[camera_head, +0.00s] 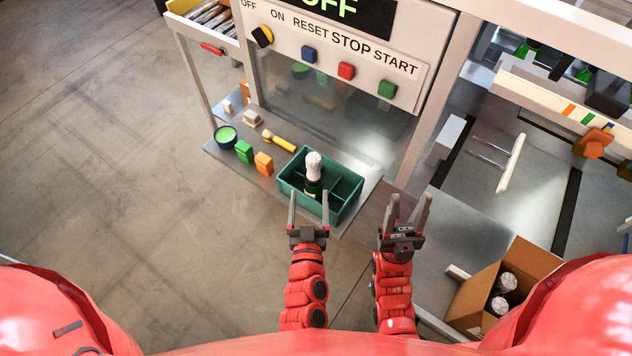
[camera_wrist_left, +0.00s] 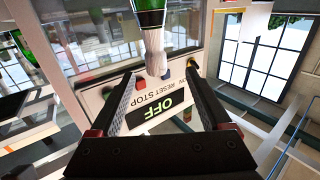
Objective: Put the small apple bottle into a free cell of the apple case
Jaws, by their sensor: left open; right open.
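A dark green bottle with a white foil-like top (camera_head: 314,168) stands in a green divided crate (camera_head: 349,208) at the front of the metal shelf. A cardboard box (camera_head: 534,258) at lower right holds two white-topped bottles (camera_head: 503,290). No apple label is legible, so I cannot tell which container is the apple case. My left gripper (camera_head: 308,207) is open and empty at the crate's near side. In the left wrist view the bottle's white neck (camera_wrist_left: 155,52) shows ahead, beyond the open fingers. My right gripper (camera_head: 408,207) is open and empty, right of the crate.
A green bowl (camera_head: 226,137), a green block (camera_head: 244,151), an orange block (camera_head: 264,162) and a yellow-handled tool (camera_head: 279,141) lie left of the crate. A button panel (camera_head: 345,60) stands behind. Right of the crate is a metal worktop with a white bar (camera_head: 512,163).

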